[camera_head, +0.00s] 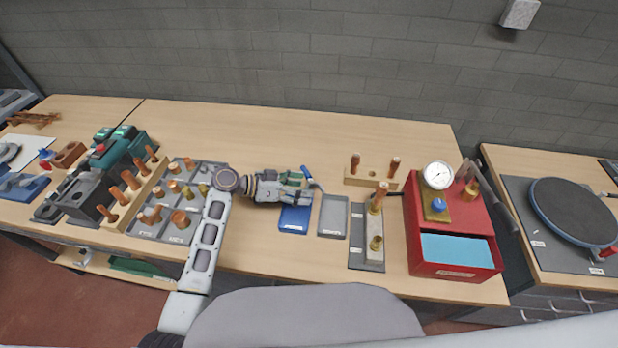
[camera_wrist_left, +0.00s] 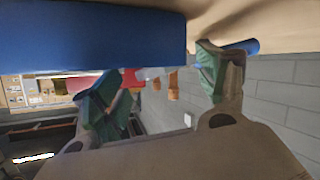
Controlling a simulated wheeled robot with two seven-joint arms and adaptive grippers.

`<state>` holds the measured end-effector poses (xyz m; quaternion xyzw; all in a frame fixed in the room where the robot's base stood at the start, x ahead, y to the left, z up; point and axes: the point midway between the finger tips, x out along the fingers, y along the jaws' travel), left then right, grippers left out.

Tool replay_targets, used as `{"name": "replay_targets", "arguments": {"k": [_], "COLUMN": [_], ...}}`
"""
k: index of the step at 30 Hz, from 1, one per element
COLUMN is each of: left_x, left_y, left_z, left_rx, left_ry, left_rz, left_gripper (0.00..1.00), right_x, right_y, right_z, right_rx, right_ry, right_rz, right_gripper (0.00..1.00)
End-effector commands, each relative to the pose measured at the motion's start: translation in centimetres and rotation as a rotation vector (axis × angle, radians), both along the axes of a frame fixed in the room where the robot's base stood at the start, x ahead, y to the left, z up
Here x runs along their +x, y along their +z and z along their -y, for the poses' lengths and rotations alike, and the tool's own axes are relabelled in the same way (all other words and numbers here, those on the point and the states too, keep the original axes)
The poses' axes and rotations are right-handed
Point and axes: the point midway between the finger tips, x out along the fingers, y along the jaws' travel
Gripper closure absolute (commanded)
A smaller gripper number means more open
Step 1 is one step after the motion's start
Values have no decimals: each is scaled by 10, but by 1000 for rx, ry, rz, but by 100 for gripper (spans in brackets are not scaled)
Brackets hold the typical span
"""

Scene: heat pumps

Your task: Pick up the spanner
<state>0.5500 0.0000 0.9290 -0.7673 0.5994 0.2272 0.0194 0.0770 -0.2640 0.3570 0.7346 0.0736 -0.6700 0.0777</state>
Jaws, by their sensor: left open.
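My left gripper (camera_head: 301,188) reaches in low over the middle of the bench, pointing right. In the left wrist view its two green-padded fingers (camera_wrist_left: 160,82) are apart with nothing between them. A blue-handled tool (camera_head: 306,173) with a thin grey end lies just beyond the fingertips; I cannot tell whether it is the spanner. Its blue handle (camera_wrist_left: 243,46) shows beside one finger in the left wrist view, partly hidden by it. No other spanner is clearly visible. My right gripper is not in view.
A blue tray (camera_head: 294,222) lies just in front of the gripper and a grey tray (camera_head: 333,216) right of it. Further right stand a block with copper fittings (camera_head: 366,250) and a red box with a gauge (camera_head: 455,215). A grey fittings board (camera_head: 150,228) is left.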

Motion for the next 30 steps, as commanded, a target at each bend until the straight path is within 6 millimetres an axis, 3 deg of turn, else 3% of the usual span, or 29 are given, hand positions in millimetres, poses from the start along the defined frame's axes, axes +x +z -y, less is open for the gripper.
{"name": "replay_targets", "arguments": {"k": [10,27,30], "left_x": [0,0,0], "left_y": [0,0,0], "left_z": [0,0,0], "left_rx": [0,-1,-1], "left_ry": [0,0,0], "left_rz": [0,1,1], "left_gripper": [27,99,99], "right_x": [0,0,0], "right_y": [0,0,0], "right_z": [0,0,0], "right_rx": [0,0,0], "right_ry": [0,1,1], "right_rz": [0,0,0], "right_gripper": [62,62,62]}}
